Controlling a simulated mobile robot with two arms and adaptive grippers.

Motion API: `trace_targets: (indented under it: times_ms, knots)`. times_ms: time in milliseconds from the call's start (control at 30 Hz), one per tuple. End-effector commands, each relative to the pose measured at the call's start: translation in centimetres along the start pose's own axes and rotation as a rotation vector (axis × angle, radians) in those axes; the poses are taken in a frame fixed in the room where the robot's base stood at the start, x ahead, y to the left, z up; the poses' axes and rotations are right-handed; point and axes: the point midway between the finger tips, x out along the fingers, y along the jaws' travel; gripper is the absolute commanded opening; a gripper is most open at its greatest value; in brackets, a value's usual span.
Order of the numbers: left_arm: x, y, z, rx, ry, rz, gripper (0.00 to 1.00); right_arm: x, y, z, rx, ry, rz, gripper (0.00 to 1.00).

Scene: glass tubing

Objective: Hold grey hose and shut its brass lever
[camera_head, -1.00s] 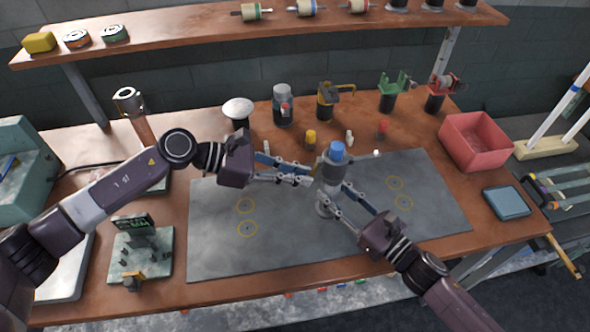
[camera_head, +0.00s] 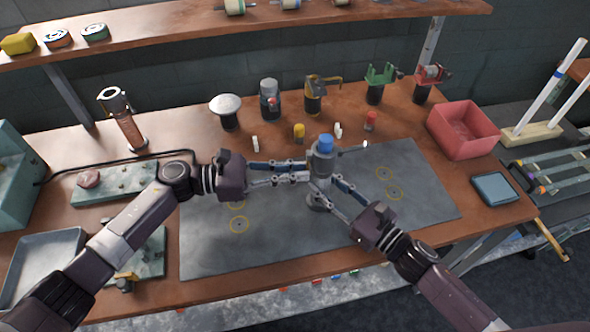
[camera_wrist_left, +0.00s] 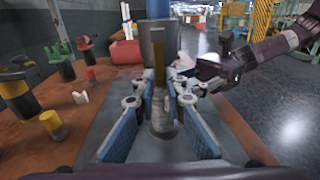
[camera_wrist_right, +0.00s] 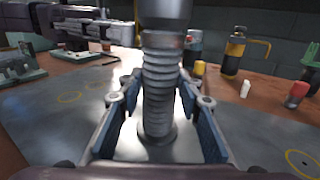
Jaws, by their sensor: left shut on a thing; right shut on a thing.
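The grey hose is a ribbed upright piece between my fingers in the right wrist view (camera_wrist_right: 160,90), with a round base on the mat. Above it is a grey body with a blue cap (camera_head: 325,142) and a thin side tube pointing right with a bright tip. My right gripper (camera_head: 316,187) is shut around the ribbed hose from the front right. The brass lever (camera_wrist_left: 158,75) is a narrow upright strip on the body's near face in the left wrist view. My left gripper (camera_head: 308,173) comes from the left, its fingertips closed on the lever. In the head view the fingers hide the lever.
A grey mat (camera_head: 225,255) lies under the hose. Several bottles and small fittings stand behind it, including a yellow-capped one (camera_head: 299,132). A red bin (camera_head: 463,130) and a blue box (camera_head: 495,188) are at the right. The mat's right side is clear.

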Motion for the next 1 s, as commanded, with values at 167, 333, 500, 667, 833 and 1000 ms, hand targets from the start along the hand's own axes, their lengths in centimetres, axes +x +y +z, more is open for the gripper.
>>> trace_targets:
  times_ms: [167, 333, 500, 667, 833, 1000]
  knots:
    - [0.1, 0.0, 0.2, 0.0, -0.003, -0.001, 0.0, 0.0, 0.3, 0.0, 0.003, -0.002, 0.005, 0.0]
    - [0.1, 0.0, 0.1, 0.0, -0.002, -0.001, 0.27, 0.0, 0.2, 0.0, 0.003, -0.002, 0.004, 0.0]
    - [0.1, 0.0, 0.1, 0.0, 0.0, -0.001, 0.27, 0.0, 0.1, 0.0, 0.003, -0.001, 0.003, 0.0]
    - [-0.5, 0.0, 0.0, 0.0, 0.001, 0.0, 0.27, 0.0, 0.1, 0.0, 0.002, -0.001, 0.001, 0.0]
    - [-3.1, 0.0, -0.1, 0.001, 0.003, 0.001, 0.27, 0.0, 0.1, 0.0, 0.001, 0.0, 0.001, 0.0]
    - [-6.9, 0.0, -0.1, -0.001, 0.003, 0.001, 0.27, 0.0, 0.0, 0.0, 0.001, 0.0, 0.001, 0.0]
